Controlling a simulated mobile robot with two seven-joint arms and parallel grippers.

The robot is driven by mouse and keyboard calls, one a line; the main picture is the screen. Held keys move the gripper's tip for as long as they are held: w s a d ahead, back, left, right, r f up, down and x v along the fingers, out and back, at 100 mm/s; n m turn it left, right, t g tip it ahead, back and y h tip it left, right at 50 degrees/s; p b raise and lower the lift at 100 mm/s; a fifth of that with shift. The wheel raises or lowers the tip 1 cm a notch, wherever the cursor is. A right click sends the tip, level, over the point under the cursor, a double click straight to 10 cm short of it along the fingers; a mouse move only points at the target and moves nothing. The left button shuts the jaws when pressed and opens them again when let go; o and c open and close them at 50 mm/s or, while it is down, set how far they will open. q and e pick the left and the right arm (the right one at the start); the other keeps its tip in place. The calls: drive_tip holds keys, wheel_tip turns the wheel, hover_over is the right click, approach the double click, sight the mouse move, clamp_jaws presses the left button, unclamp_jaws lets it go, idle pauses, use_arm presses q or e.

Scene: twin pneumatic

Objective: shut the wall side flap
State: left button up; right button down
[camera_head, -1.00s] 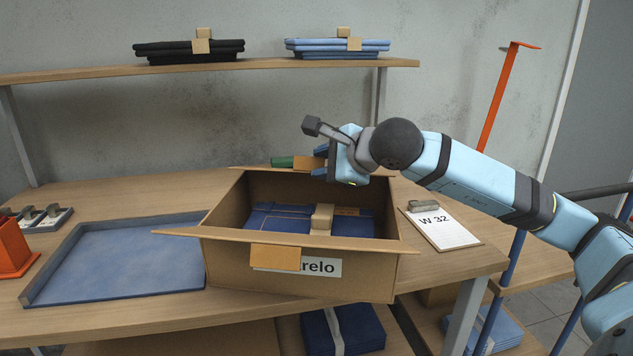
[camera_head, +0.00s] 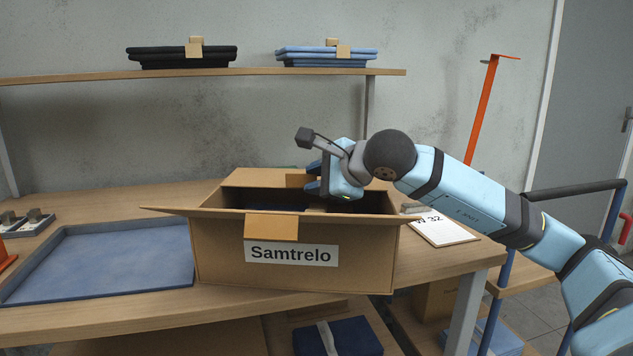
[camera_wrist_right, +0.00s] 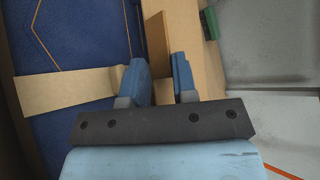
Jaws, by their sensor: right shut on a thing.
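The open cardboard box (camera_head: 215,255), labelled "Samtrelo", stands on the workbench. Its wall side flap (camera_head: 255,178) rises at the far edge and carries a small brown tab (camera_head: 298,180). My right gripper (camera_head: 313,180) is at that flap, shut on it near the tab. In the right wrist view the blue fingertips (camera_wrist_right: 160,80) sit on either side of cardboard, with the flap (camera_wrist_right: 208,72) running past them. The near flap (camera_head: 200,212) sticks outward, with its own tab (camera_head: 271,227). Folded blue jeans (camera_wrist_right: 75,45) with a paper band (camera_wrist_right: 65,90) lie inside the box. My left gripper is out of view.
A blue tray (camera_head: 110,260) lies left of the box. A clipboard (camera_head: 442,229) marked "W 32" lies to the right. A shelf (camera_head: 90,75) with folded stacks runs along the wall. A green object (camera_wrist_right: 211,23) lies behind the box.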

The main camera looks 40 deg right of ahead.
drive_tip(key=shift+a+f, duration=0.15)
drive_tip(key=shift+f, duration=0.45)
drive_tip(key=c, duration=1.1)
unclamp_jaws()
drive_tip(key=shift+s, duration=0.1)
drive_tip(key=shift+o, duration=1.3)
drive_tip(key=shift+d+r, duration=0.2)
drive_tip(key=shift+r, duration=0.05)
